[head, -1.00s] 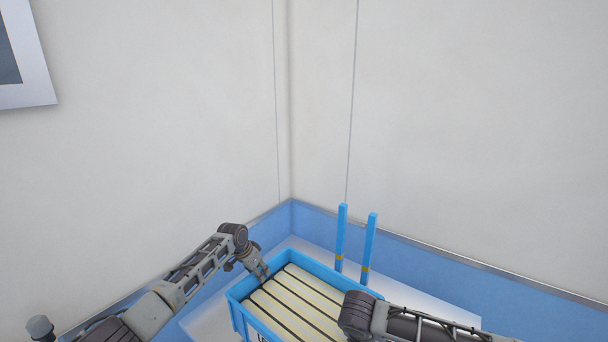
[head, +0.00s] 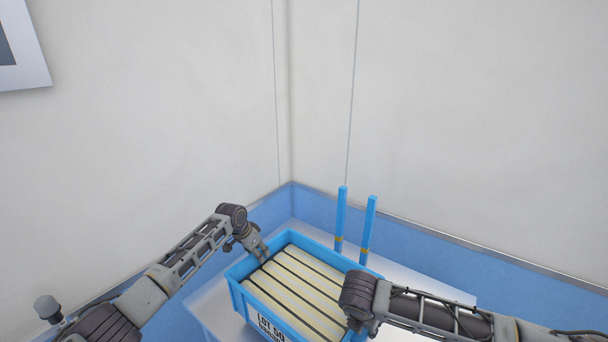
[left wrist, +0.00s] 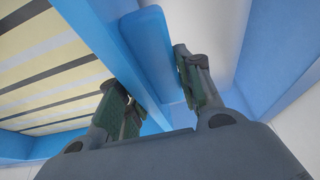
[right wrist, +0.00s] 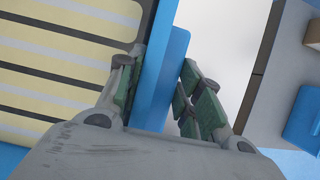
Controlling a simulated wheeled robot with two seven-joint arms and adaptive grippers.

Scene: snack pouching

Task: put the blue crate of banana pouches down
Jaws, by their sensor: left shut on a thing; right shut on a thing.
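The blue crate (head: 237,289) is filled with a row of pale yellow pouches (head: 296,287) with dark gaps between them. In the head view it is over the white table, with a printed label on its front. I cannot tell whether its base touches the table. My left gripper (head: 262,252) is shut on the crate's left wall; the left wrist view shows its fingers (left wrist: 155,95) on both sides of the blue rim (left wrist: 150,50). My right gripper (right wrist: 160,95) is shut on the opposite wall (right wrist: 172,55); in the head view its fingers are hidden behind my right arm.
The white table (head: 405,285) stands in a room corner, with free surface right of and in front of the crate. Two blue upright posts (head: 341,215) (head: 369,225) rise just behind the crate. Blue-banded walls (head: 430,255) close off the back.

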